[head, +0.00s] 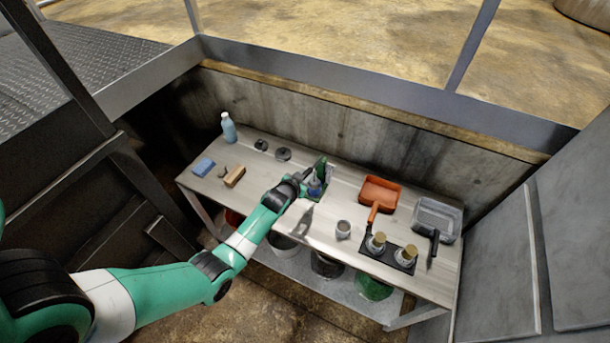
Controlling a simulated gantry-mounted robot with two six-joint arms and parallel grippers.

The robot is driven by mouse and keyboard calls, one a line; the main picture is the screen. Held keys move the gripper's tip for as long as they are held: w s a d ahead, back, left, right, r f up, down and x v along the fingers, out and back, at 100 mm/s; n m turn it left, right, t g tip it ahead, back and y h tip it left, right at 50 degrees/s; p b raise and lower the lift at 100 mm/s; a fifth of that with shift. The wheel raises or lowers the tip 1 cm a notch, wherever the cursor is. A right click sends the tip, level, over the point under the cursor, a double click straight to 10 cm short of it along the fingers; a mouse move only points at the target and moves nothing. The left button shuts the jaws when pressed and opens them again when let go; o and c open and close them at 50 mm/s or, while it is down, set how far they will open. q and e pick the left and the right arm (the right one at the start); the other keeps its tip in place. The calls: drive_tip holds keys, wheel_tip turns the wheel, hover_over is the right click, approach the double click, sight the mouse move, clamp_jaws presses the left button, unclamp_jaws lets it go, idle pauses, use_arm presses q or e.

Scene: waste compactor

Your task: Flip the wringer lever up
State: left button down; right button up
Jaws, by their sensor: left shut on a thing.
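My left gripper (306,186) is at the middle of the workbench, its arm reaching in from the left. It is shut on a small green and blue thing (317,180) that stands at the bench top. The gripper and its wrist hide part of this thing, so I cannot tell whether it is the wringer or how its lever lies. No other wringer lever can be made out. My right gripper is not in view.
The workbench (345,180) holds a blue bottle (228,127), a blue sponge (203,167), a brush (235,176), an orange tray (379,193), a grey tray (436,220), and cans (376,243). Buckets (374,287) stand on the lower shelf. A concrete wall (330,130) runs behind.

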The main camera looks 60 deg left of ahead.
use_arm(q)
drive_tip(key=c, duration=0.7)
unclamp_jaws()
drive_tip(key=p+v, duration=0.3)
drive_tip(key=v, duration=0.8)
drive_tip(key=shift+s+d+r, duration=0.15)
drive_tip(key=shift+s+r, duration=0.05)
